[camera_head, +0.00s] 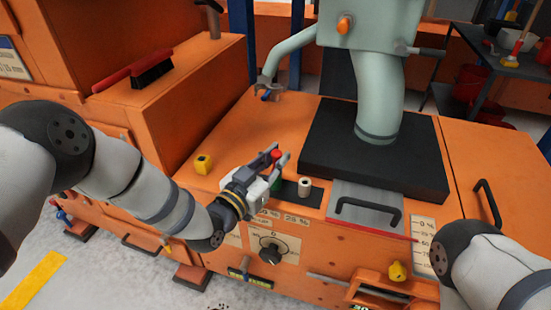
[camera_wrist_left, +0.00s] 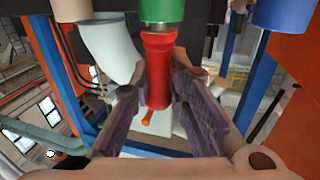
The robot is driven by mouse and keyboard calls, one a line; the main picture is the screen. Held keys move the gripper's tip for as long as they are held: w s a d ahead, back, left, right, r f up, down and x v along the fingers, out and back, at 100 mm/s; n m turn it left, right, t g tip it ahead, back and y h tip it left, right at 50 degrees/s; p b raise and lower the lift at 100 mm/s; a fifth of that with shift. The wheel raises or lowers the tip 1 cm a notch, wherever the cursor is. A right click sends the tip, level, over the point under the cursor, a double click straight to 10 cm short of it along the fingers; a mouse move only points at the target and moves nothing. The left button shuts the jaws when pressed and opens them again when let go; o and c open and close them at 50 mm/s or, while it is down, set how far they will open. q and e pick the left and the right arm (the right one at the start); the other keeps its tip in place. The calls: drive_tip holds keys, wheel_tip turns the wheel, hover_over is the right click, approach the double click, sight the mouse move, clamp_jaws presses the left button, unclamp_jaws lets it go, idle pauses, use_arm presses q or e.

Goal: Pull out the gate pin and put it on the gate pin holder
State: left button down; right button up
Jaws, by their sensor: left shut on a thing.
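My left gripper (camera_head: 280,163) is shut around a red pin-like handle (camera_head: 276,155) above the front of the orange machine. The left wrist view shows the red handle (camera_wrist_left: 158,65) upright between both fingers (camera_wrist_left: 160,100). Its end meets a green cylinder (camera_wrist_left: 162,10); I cannot tell whether it sits in it or is only against it. The green part (camera_head: 277,187) is mostly hidden by the gripper in the head view. A cream cylinder (camera_head: 304,187) stands beside it on a dark plate. Which part is the pin holder is unclear. My right gripper is out of view.
A metal plate with a black handle (camera_head: 368,207) lies right of the cylinders. A black block (camera_head: 375,150) with a pale green pipe (camera_head: 378,95) stands behind. A yellow knob (camera_head: 203,164) is left of the gripper. A blue cylinder (camera_wrist_left: 285,12) shows in the wrist view.

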use_arm(q)
drive_tip(key=shift+r, duration=0.35)
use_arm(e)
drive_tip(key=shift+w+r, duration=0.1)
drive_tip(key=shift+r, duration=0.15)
use_arm(q)
drive_tip(key=shift+r+p, duration=2.25)
drive_tip(key=shift+r, duration=0.45)
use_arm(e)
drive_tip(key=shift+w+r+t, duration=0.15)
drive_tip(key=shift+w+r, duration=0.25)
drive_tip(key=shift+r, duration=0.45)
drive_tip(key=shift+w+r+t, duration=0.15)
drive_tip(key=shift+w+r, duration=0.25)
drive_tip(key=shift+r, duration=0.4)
use_arm(q)
drive_tip(key=shift+r, duration=0.1)
wheel_tip(320, 180, up, 4)
drive_tip(key=p, duration=0.3)
drive_tip(key=shift+r, duration=0.1)
drive_tip(key=shift+f, duration=0.2)
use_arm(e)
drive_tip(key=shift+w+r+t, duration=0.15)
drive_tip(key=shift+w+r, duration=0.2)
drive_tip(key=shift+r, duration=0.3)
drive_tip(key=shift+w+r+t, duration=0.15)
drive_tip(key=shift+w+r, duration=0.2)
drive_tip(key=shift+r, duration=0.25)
